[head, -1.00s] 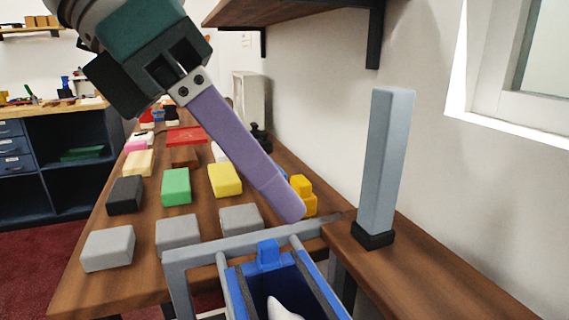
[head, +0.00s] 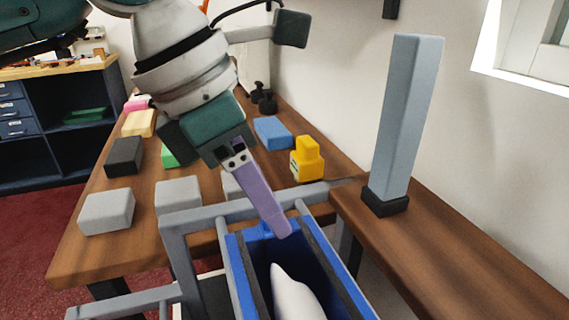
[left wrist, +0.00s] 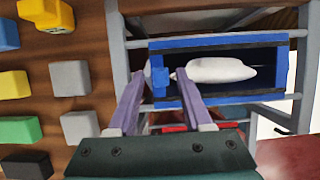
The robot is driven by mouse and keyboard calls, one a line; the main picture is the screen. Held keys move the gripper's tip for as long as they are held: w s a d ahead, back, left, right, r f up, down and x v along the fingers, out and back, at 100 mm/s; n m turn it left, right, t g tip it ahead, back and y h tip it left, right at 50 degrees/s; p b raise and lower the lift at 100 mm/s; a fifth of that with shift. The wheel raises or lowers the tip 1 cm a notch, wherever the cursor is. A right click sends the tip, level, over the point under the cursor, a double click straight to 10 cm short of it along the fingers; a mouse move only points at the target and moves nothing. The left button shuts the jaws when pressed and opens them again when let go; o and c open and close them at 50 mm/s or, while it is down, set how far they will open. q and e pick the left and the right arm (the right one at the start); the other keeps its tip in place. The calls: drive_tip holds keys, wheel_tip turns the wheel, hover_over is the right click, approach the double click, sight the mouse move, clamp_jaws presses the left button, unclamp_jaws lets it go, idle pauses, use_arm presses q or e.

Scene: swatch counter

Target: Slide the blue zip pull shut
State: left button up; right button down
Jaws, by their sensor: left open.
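The blue zip pull (head: 262,230) sits at the far end of a blue open-topped pouch (head: 240,282), partly hidden behind my finger in the head view. In the left wrist view the zip pull (left wrist: 159,80) is at the left end of the pouch (left wrist: 220,98). Dark strips line the pouch's two long edges, and a white rounded object (head: 290,296) lies inside. My left gripper (head: 279,234) reaches down to the pull with long purple fingers. In the left wrist view its open fingertips (left wrist: 159,73) stand either side of the pull; contact cannot be told. My right gripper is out of view.
A grey frame (head: 180,245) surrounds the pouch. A tall grey post (head: 408,120) stands on the wooden counter (head: 450,260) to the right. Several blocks, including a grey one (head: 106,211) and a yellow stepped one (head: 307,160), lie on the counter behind.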

use_arm(q)
clamp_jaws()
idle(0.3)
idle(1.1)
